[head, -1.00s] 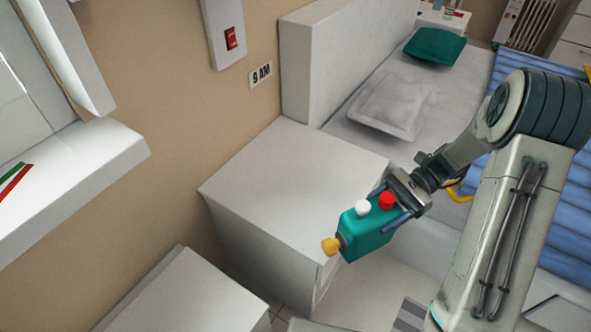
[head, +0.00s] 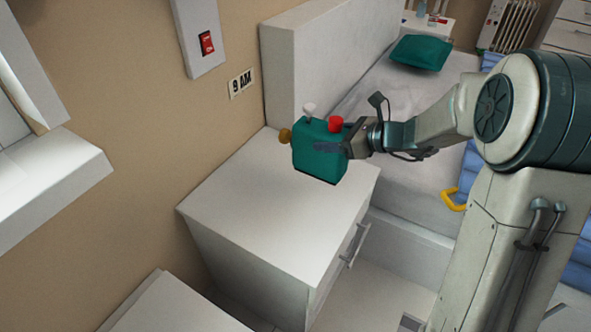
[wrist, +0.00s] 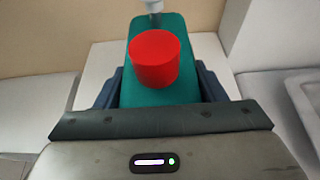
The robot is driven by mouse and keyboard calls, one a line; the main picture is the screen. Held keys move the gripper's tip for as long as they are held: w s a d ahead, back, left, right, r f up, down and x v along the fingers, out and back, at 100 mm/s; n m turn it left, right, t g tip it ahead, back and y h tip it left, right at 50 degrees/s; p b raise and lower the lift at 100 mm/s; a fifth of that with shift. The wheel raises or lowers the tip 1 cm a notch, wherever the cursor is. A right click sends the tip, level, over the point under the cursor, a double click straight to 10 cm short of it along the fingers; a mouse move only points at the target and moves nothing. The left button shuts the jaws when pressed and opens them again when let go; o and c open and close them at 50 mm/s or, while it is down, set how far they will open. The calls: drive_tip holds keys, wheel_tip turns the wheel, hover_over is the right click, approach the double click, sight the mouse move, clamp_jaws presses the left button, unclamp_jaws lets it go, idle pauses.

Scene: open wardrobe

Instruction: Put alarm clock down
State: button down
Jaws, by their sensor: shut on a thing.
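The alarm clock (head: 318,160) is a teal box with a red knob, a white knob and a yellow-brown knob. My gripper (head: 335,147) is shut on it, with a finger along its side. In the head view the clock appears over the far part of the white nightstand top (head: 265,210); it looks held above the surface, but the exact gap is unclear. In the wrist view the clock (wrist: 160,88) sits between my fingers (wrist: 160,90), and its red knob faces the camera. The clock's far side is hidden.
The nightstand top is bare. A bed with a pale headboard (head: 330,60) and teal pillow (head: 427,51) stands behind it. Another white cabinet (head: 175,305) is at the lower left.

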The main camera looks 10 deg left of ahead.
drive_tip(key=b, duration=0.2)
hover_over(299, 170)
drive_tip(key=f, duration=0.4)
drive_tip(key=shift+w+f, duration=0.3)
drive_tip(key=shift+f+b, duration=0.75)
drive_tip(key=shift+f, duration=1.2)
drive_tip(key=shift+f, duration=0.2)
drive_tip(key=shift+c, duration=1.6)
unclamp_jaws()
drive_tip(key=shift+r, duration=0.1)
